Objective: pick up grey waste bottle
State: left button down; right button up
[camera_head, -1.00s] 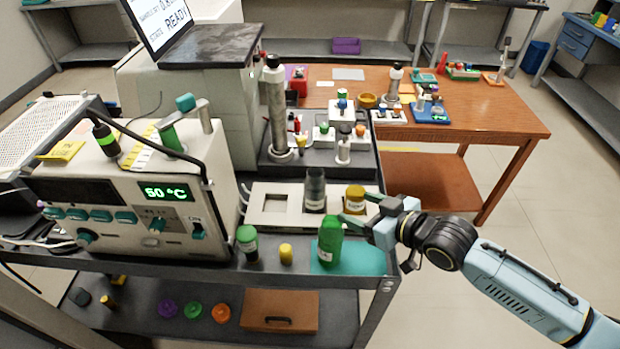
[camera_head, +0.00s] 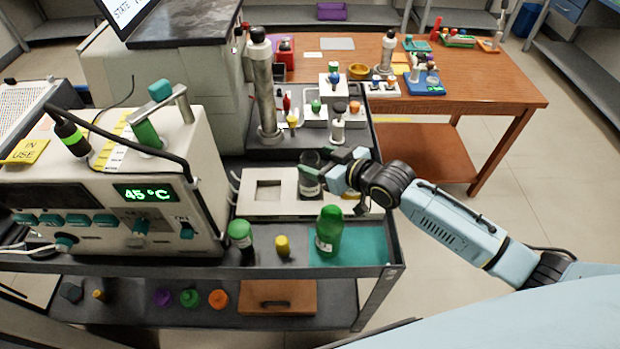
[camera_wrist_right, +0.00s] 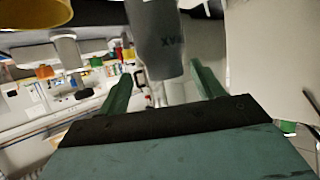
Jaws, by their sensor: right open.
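The grey waste bottle (camera_head: 309,183) is dark grey with a pale label and stands at the white holder tray on the cart. My right gripper (camera_head: 328,168) is at its right side in the head view and hides part of it. Space shows on both sides of the bottle there. Whether it is within the fingertips or just beyond them I cannot tell. My left gripper is not in view.
A green bottle (camera_head: 329,230) stands on the teal mat (camera_head: 365,243) in front. A green-capped bottle (camera_head: 241,235) and small yellow one (camera_head: 283,246) stand left. A tall grey column (camera_head: 264,90) rises behind.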

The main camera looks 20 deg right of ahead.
aim_at(305, 158)
jog(key=x, duration=0.4)
jog(key=shift+s+a, duration=0.1)
jog(key=shift+a, duration=0.15)
jog(key=shift+w+a+f, duration=0.2)
jog(key=shift+w, duration=0.1)
jog(key=shift+c, duration=0.8)
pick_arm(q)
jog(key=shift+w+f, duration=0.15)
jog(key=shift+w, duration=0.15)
pick_arm(e)
jog(key=c, duration=1.3)
jog(key=shift+r, duration=0.1)
